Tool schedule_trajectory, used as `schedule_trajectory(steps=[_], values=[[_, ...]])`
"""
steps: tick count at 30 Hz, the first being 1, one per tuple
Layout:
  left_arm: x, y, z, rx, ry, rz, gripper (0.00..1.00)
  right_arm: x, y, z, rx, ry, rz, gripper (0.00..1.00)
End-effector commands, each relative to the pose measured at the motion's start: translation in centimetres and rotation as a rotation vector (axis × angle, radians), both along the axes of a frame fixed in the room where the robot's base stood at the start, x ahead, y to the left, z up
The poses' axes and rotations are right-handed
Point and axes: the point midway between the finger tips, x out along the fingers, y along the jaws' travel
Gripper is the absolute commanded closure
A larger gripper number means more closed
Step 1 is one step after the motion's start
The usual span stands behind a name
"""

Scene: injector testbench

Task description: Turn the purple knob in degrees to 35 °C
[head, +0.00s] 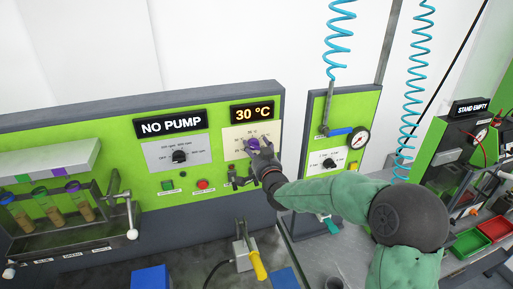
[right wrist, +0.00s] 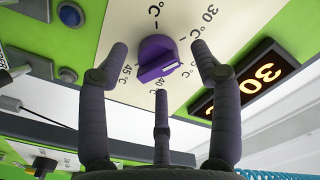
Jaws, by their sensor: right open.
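The purple knob (head: 252,144) sits on a pale dial plate (head: 233,133) on the green panel, below a display (head: 252,113) that reads 30 °C. In the right wrist view the knob (right wrist: 155,52) is near the middle, with a raised ridge and a white mark. Temperature labels ring it, 30 °C and 45 °C among them. My right gripper (head: 262,149) is at the knob, its dark fingers open. In the right wrist view two fingers stand on either side of the knob and the third is below it, with visible gaps. My left gripper is not in view.
Left of the dial is a black knob (head: 179,156) under a NO PUMP display (head: 171,123). A red button (head: 202,184) and a green button (head: 167,185) lie below. A gauge panel (head: 342,130) stands right. A yellow-handled lever (head: 257,264) rises from the bench.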

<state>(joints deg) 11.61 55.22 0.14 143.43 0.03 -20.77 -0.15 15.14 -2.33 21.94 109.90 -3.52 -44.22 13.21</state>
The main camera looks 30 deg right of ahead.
Motion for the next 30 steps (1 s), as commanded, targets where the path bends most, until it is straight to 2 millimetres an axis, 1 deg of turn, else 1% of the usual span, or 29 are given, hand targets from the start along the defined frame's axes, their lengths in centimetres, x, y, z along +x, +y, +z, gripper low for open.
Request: schedule_trajectory(steps=[8,9,11,12,15,23,26,30], values=[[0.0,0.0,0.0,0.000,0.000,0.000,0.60,0.1,0.0,-0.1,0.000,0.001,0.001,0.35],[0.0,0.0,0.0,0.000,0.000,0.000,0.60,0.1,0.0,-0.1,0.000,0.001,0.001,0.38],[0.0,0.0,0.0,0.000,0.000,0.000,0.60,0.1,0.0,-0.1,0.000,0.001,0.001,0.55],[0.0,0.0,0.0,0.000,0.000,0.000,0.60,0.1,0.0,-0.1,0.000,0.001,0.001,0.66],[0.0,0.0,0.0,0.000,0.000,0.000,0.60,0.1,0.0,0.0,0.000,0.000,0.000,0.91],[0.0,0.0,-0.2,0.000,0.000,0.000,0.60,0.1,-0.1,0.1,0.005,-0.004,-0.002,0.92],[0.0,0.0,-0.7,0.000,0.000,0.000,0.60,0.1,-0.1,0.0,0.019,-0.010,-0.002,0.92],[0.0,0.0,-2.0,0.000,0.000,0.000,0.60,0.1,-0.2,-0.1,0.065,-0.022,-0.003,0.92]])
